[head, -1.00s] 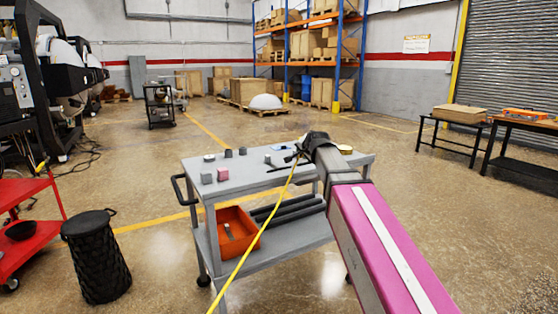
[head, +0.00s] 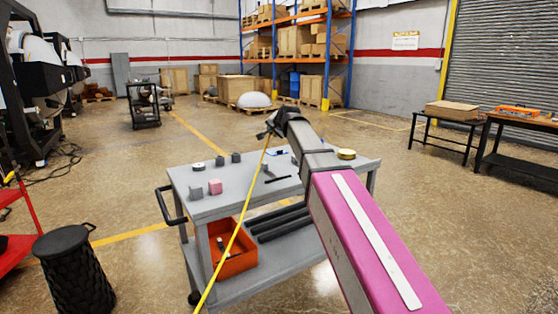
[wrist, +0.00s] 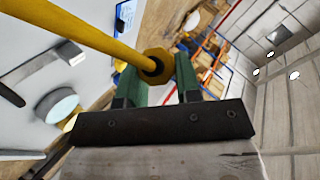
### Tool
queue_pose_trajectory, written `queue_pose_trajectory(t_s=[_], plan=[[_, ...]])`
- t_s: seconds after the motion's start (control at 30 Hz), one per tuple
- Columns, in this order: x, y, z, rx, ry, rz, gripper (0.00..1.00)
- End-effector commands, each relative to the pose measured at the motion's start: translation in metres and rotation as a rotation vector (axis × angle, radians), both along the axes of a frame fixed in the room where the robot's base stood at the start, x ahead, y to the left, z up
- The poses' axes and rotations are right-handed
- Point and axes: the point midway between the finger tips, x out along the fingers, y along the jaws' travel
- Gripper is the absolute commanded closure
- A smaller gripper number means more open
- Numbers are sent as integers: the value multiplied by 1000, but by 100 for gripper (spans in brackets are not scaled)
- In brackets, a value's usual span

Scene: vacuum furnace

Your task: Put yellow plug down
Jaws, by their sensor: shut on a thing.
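My gripper (head: 266,132) is above the far part of the grey cart top (head: 210,205). In the wrist view, the green fingers of my gripper (wrist: 160,78) are shut on the yellow plug (wrist: 155,58), which has a hexagonal end with a dark hole. The plug itself is too small to make out in the head view. A yellow cable (head: 236,230) hangs from my gripper, passes in front of the cart and runs down out of the picture.
An orange bin (head: 238,262) is on the lower shelf. A black basket (head: 75,270) stands left of the cart. Bare cart top shows between the items.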

Motion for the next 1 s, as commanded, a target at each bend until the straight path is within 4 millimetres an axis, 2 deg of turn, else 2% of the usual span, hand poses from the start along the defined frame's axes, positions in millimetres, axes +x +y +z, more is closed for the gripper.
queue_pose_trajectory(t_s=[0.4,0.53,0.83,1.0], plan=[[38,-70,-48,1,3,-4,92],[47,-87,-59,0,1,-3,92],[52,-98,-73,1,0,0,92],[52,-98,-96,1,2,-1,92]])
